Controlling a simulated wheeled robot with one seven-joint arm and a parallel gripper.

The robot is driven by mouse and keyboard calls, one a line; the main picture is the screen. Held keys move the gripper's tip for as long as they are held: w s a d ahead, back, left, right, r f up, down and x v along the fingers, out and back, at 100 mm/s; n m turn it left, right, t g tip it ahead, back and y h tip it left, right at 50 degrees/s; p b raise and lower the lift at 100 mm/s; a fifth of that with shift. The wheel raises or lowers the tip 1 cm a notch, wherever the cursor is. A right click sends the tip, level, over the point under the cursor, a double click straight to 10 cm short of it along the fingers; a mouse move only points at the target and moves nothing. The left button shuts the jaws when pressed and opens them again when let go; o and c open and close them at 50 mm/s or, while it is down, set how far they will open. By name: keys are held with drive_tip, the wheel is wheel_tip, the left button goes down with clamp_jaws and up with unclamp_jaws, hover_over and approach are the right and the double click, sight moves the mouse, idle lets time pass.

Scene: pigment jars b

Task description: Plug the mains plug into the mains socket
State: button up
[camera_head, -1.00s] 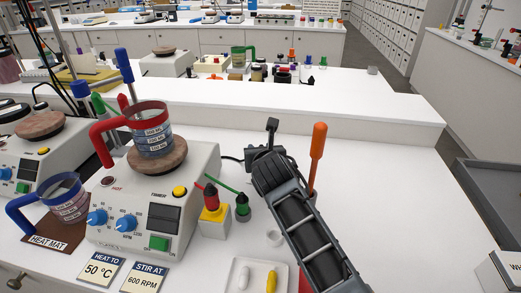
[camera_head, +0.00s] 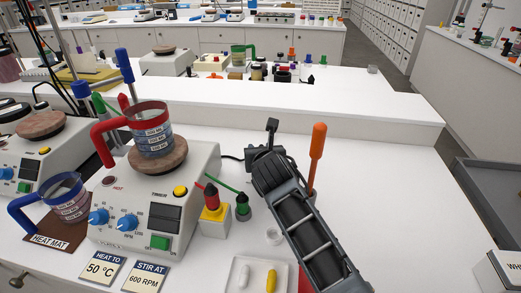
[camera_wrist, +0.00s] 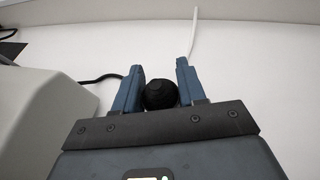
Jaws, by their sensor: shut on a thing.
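My gripper (camera_head: 262,146) is at the back of the bench, just right of the white hotplate stirrer and in front of the raised ledge. In the wrist view its two blue-grey fingers (camera_wrist: 161,88) are closed on the black, rounded mains plug (camera_wrist: 161,96). A black cable (camera_wrist: 100,78) runs from the left towards the plug; it also shows in the head view (camera_head: 231,158). In the head view the plug is hard to tell apart from my dark gripper. I cannot make out the mains socket in either view.
The stirrer (camera_head: 125,225) carries a red-handled beaker (camera_head: 150,130) and stands close on the left. An orange-handled tool (camera_head: 318,140) stands just right of my arm. A yellow-and-white block (camera_head: 214,218) and a white tray (camera_head: 236,272) lie nearer. The bench at right is clear.

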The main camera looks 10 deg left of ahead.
drive_tip(key=shift+f+b, duration=0.7)
drive_tip(key=shift+f, duration=0.55)
drive_tip(key=o, duration=1.1)
drive_tip(key=shift+o, duration=0.2)
drive_tip(key=shift+v, duration=3.85)
